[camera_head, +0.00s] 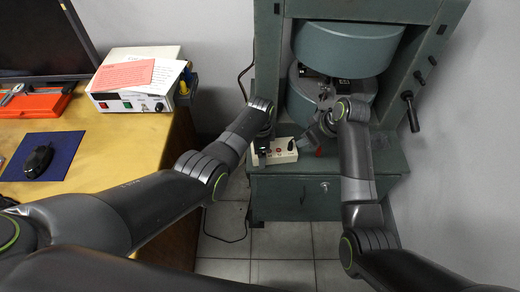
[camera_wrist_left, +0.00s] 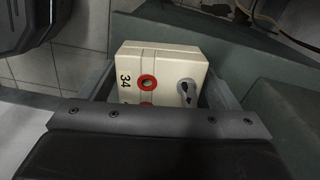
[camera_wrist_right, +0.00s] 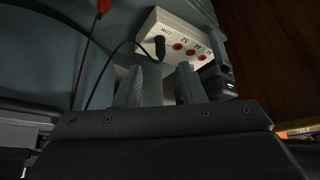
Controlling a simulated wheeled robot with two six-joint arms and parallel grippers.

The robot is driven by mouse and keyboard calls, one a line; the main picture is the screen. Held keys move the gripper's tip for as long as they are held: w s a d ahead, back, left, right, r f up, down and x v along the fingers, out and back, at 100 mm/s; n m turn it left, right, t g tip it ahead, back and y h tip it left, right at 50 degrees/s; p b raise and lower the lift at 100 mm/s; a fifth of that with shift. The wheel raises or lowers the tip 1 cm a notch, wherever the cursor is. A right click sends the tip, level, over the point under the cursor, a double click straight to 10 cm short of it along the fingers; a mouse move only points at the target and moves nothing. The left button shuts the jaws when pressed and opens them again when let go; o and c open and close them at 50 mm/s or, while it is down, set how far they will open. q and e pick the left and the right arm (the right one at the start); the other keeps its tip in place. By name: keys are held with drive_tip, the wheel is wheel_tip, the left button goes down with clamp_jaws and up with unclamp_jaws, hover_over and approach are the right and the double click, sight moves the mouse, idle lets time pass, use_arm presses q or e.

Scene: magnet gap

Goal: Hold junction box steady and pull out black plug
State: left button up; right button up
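The cream junction box (camera_head: 284,151) with red-ringed sockets sits on the green ledge. In the left wrist view the box (camera_wrist_left: 158,62) lies between my left gripper's two grey fingers, which appear to touch its sides. My left gripper (camera_head: 262,150) is at the box's left end in the head view. The black plug (camera_wrist_right: 160,46) stands in the socket marked COM, its cable running left; it also shows in the head view (camera_head: 291,145). My right gripper (camera_wrist_right: 161,80) is open and empty, its fingertips short of the plug, which lies beyond the gap between them.
The green magnet (camera_head: 345,48) rises behind the box, with a frame post and crank handle (camera_head: 410,110) at right. A red plug or lead (camera_wrist_right: 103,8) is near the right gripper. A wooden desk (camera_head: 95,150) with an instrument (camera_head: 130,92) stands at left.

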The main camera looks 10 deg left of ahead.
use_arm(q)
drive_tip(key=c, duration=0.9)
use_arm(e)
drive_tip(key=shift+o, duration=0.5)
drive_tip(key=shift+w+a+r, duration=0.1)
drive_tip(key=shift+w+a, duration=0.1)
drive_tip(key=n+g+h, duration=0.3)
drive_tip(key=n+h, duration=0.2)
drive_tip(key=n, duration=0.4)
approach(291, 143)
drive_tip(key=shift+w+d+f, duration=0.1)
drive_tip(key=shift+f, duration=2.1)
drive_tip(key=shift+w+d+f, duration=0.1)
drive_tip(key=shift+f, duration=2.15)
drive_tip(key=shift+s, duration=0.1)
clamp_jaws()
drive_tip(key=shift+a+r, duration=0.1)
drive_tip(key=shift+r, duration=0.3)
